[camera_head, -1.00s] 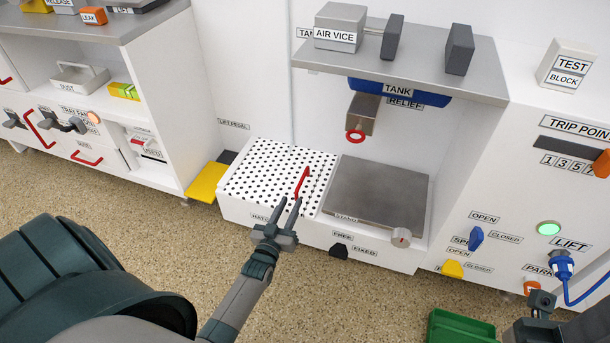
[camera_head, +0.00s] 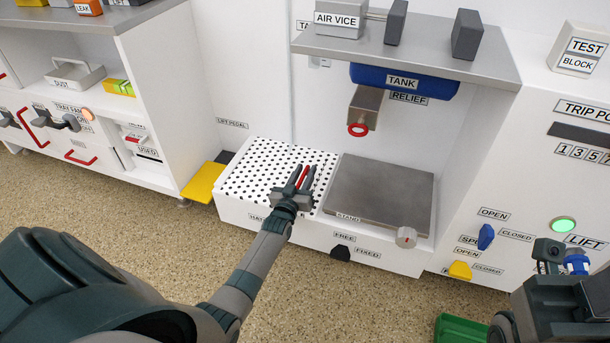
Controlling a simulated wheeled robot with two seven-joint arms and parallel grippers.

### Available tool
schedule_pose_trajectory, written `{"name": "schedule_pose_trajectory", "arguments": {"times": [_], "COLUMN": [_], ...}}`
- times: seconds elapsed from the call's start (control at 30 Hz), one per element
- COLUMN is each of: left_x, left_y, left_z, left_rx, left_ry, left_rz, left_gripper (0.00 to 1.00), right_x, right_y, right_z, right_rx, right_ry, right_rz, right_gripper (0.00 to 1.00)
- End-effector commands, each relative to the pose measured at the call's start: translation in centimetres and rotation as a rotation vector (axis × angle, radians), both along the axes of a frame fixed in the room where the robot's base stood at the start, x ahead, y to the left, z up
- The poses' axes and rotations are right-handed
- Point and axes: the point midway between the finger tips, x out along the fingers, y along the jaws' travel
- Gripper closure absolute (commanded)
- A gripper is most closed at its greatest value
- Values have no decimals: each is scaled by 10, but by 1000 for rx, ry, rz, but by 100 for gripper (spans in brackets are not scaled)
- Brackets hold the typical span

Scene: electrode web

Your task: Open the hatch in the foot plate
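The hatch (camera_head: 262,172) is a white plate with black holes in the low foot plate unit, and it lies flat. Its red handle (camera_head: 304,176) stands near its right edge. My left gripper (camera_head: 301,178) is over the handle, its two fingers apart with the red handle showing between them. I cannot tell whether the fingers touch it. The label at the front edge is partly hidden by my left gripper. My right gripper (camera_head: 560,258) is at the right by the blue lift plug (camera_head: 576,262); whether its fingers are open does not show clearly.
A grey stand plate (camera_head: 380,195) lies right of the hatch, with a round knob (camera_head: 407,237) in front. A yellow lift pedal (camera_head: 203,182) is at the left. The tank (camera_head: 403,80) and red-ringed relief (camera_head: 358,130) hang above. A green bin (camera_head: 460,330) stands on the floor.

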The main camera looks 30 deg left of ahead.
Motion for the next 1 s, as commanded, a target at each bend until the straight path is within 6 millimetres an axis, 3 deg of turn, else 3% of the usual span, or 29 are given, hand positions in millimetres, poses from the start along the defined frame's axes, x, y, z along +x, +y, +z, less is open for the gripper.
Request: {"name": "schedule_pose_trajectory", "arguments": {"times": [0.3, 0.43, 1.0], "left_x": [2, 2, -6], "left_y": [0, 0, 1], "left_z": [0, 0, 12], "left_rx": [0, 0, -36], "left_ry": [0, 0, -8], "left_rz": [0, 0, -1], "left_gripper": [71, 99, 100], "right_x": [0, 0, 1], "right_y": [1, 1, -6], "right_z": [1, 0, 5], "right_rx": [-1, 0, 0], "right_ry": [-1, -1, 10], "right_rz": [1, 1, -19], "right_gripper": [69, 69, 69]}}
